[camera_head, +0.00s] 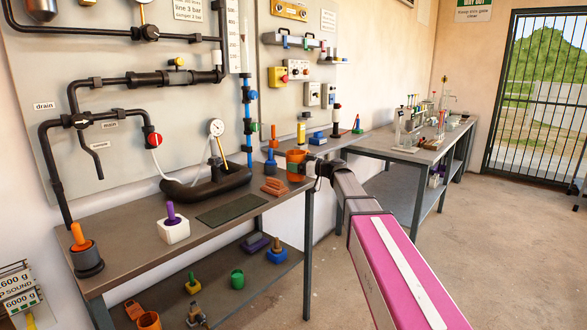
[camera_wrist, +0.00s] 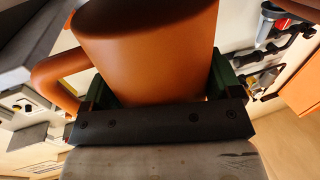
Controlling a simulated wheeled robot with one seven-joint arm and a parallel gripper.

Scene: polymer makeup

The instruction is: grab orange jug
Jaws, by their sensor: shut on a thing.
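The orange jug (camera_head: 296,166) is at the right end of the brown workbench, near its back right corner, in the head view. My gripper (camera_head: 316,168) reaches it from the right and is shut on it. In the wrist view the jug (camera_wrist: 150,45) fills the upper middle, with its handle (camera_wrist: 62,78) to the left. The green fingers of my gripper (camera_wrist: 160,90) sit on both sides of the jug body. Whether the jug's base touches the bench is hidden.
The workbench (camera_head: 140,255) also holds a dark green mat (camera_head: 231,210), a terracotta stack (camera_head: 274,187), a white block with a purple peg (camera_head: 173,228) and a blue bottle (camera_head: 270,163). Several small items stand on the shelf below. Open floor lies to the right.

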